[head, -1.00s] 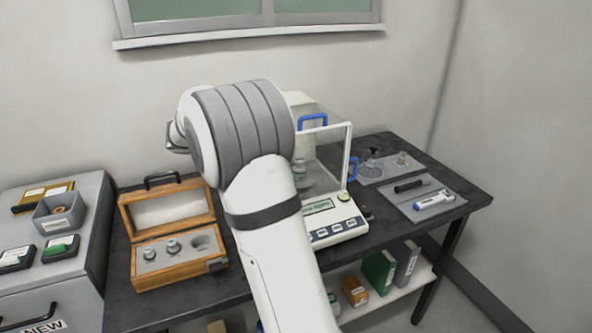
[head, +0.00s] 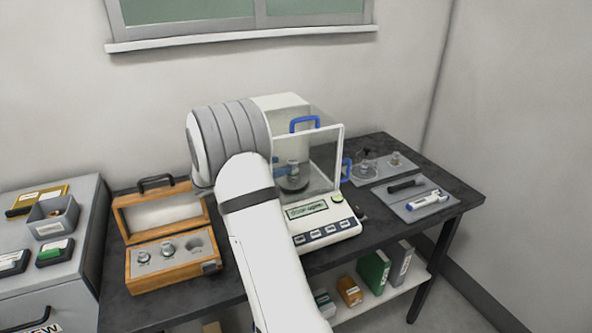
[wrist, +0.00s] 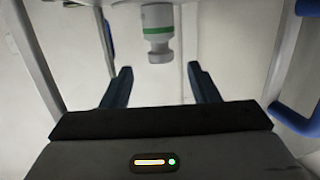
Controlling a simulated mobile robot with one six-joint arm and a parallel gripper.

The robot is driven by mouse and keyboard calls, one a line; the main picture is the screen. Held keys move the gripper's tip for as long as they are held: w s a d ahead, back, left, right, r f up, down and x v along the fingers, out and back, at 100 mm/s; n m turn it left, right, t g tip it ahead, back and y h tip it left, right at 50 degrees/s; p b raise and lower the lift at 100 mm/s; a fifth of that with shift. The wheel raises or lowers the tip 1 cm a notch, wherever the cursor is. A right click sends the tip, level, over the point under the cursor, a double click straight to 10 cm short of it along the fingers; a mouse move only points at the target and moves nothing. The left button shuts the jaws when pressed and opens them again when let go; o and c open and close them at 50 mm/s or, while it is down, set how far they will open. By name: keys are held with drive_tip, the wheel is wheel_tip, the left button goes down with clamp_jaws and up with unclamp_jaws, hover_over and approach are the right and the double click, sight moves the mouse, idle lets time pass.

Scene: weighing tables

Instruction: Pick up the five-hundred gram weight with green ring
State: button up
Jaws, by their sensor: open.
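The weight with the green ring (wrist: 158,30) shows in the wrist view, upside down in the picture, ahead of my gripper (wrist: 159,69). My gripper is open and empty, with its two dark blue fingers apart and the weight's knob between and just beyond the tips. In the head view the weight (head: 293,168) stands upright on the pan inside the glass shield of the balance (head: 325,222). My arm hides most of my gripper there; a small blue part shows beside the weight.
The glass walls and blue handles (head: 304,123) of the shield stand close around my gripper. A wooden case (head: 165,285) at left holds two weights and an empty hollow. Grey trays with small items (head: 418,203) lie at right.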

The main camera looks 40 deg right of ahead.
drive_tip(key=d, duration=0.2)
drive_tip(key=d+p, duration=0.1)
drive_tip(key=d, duration=0.1)
drive_tip(key=d+f, duration=0.1)
drive_tip(key=d, duration=0.1)
drive_tip(key=shift+s, duration=0.1)
drive_tip(key=shift+r, duration=0.1)
drive_tip(key=shift+c, duration=0.5)
clamp_jaws()
